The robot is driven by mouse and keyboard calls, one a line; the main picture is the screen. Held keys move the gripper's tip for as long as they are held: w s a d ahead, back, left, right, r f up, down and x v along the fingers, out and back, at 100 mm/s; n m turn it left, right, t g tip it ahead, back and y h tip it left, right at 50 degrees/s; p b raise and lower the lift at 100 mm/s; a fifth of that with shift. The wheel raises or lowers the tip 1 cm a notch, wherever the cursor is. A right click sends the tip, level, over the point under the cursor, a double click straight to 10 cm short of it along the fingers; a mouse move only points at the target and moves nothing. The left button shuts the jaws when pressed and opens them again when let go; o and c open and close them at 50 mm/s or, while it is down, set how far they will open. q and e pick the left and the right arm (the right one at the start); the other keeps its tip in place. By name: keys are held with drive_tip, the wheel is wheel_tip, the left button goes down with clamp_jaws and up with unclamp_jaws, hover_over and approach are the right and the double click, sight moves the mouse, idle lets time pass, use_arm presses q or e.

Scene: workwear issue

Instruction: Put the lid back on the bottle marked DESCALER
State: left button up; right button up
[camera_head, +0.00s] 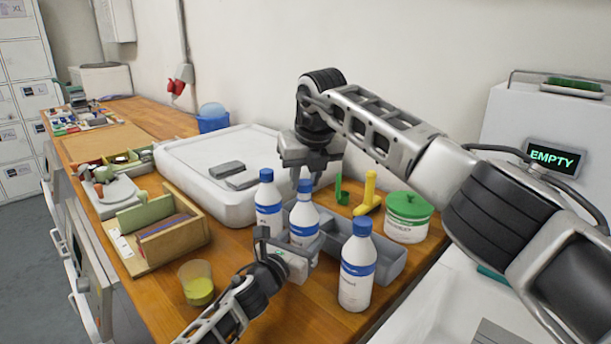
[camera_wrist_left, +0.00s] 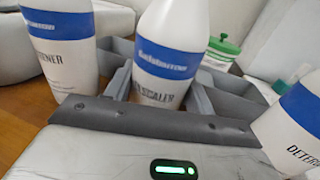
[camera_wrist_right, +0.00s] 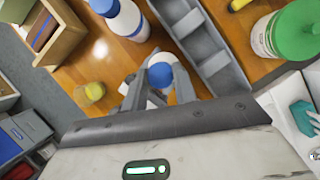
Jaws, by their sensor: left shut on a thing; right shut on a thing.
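The white DESCALER bottle (camera_head: 303,217) stands upright on the wooden worktop, between two similar bottles. My left gripper (camera_head: 287,252) is shut on its body low down; the left wrist view shows the bottle (camera_wrist_left: 165,45) with its marking partly hidden by the gripper. My right gripper (camera_head: 306,172) points down over the bottle, shut on the blue lid (camera_head: 305,186). In the right wrist view the lid (camera_wrist_right: 160,74) sits between the fingertips, with white of the bottle below. The lid is at the bottle's mouth; I cannot tell whether it is seated.
A blue-capped bottle (camera_head: 268,205) stands left, and the DETERGENT bottle (camera_head: 358,270) right. A grey divided caddy (camera_head: 392,262) lies close behind. A green-lidded tub (camera_head: 407,217), a yellow object (camera_head: 369,192), a yellow cup (camera_head: 197,283) and a wooden box (camera_head: 172,240) are nearby.

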drive_tip(key=shift+f, duration=0.55)
use_arm(q)
clamp_jaws()
use_arm(e)
drive_tip(key=m, duration=0.1)
drive_tip(key=m+h, duration=0.1)
drive_tip(key=m, duration=0.2)
drive_tip(key=shift+a+f+m+h, duration=0.1)
drive_tip(key=shift+a+m+h, duration=0.2)
drive_tip(key=shift+h, duration=0.1)
drive_tip(key=shift+d+m+h, duration=0.1)
drive_tip(key=shift+m+h, duration=0.3)
drive_tip(key=shift+m, duration=0.7)
drive_tip(key=o, duration=1.5)
